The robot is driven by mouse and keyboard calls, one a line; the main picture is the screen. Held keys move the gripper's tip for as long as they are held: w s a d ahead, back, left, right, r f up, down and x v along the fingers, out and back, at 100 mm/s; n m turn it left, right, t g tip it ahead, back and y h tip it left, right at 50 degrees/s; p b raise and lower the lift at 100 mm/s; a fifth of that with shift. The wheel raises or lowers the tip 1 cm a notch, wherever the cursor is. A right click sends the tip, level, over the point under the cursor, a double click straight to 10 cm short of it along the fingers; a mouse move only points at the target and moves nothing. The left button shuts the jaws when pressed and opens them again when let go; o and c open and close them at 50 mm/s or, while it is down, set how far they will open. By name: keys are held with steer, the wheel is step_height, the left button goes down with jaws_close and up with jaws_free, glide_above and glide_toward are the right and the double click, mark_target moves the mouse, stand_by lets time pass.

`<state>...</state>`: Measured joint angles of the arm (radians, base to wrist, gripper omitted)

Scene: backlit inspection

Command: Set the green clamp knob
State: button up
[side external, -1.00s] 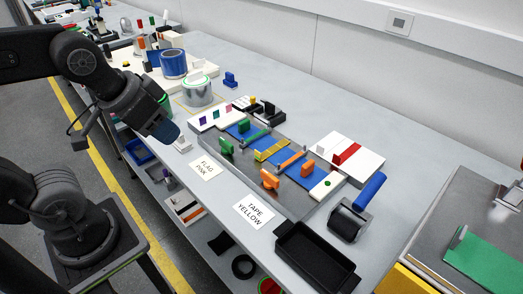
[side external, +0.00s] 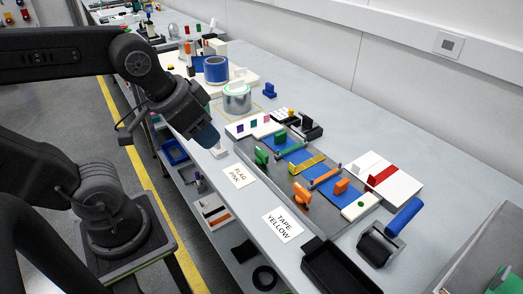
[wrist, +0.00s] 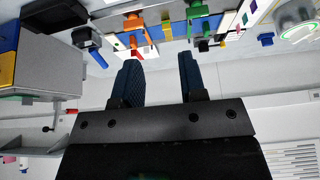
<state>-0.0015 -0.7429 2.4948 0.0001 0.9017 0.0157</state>
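Green parts also show at the top of the wrist view (wrist: 197,10). My gripper (side external: 210,141) is left of the fixture, above the bench's near edge, apart from the green knob. In the wrist view my gripper (wrist: 157,62) has two dark blue fingers spread wide with nothing between them. The side view does not show the gap between the fingers clearly.
An orange knob (side external: 301,194) and an orange block (side external: 341,186) flank the blue strip further right. Paper cards (side external: 239,176) (side external: 283,225) lie in front. A black tray (side external: 338,270), a blue-handled roller (side external: 402,217) and a metal can (side external: 237,98) stand around.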

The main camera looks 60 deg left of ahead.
steer(key=w+a+m+g, duration=0.3)
steer(key=w+m, duration=0.6)
steer(key=w, duration=0.1)
steer(key=m+g, duration=0.3)
steer(key=m, duration=0.6)
glide_toward(261, 151)
step_height(261, 151, down, 10)
steer(key=shift+s+f, duration=0.1)
steer(key=shift+s, duration=0.05)
jaws_close()
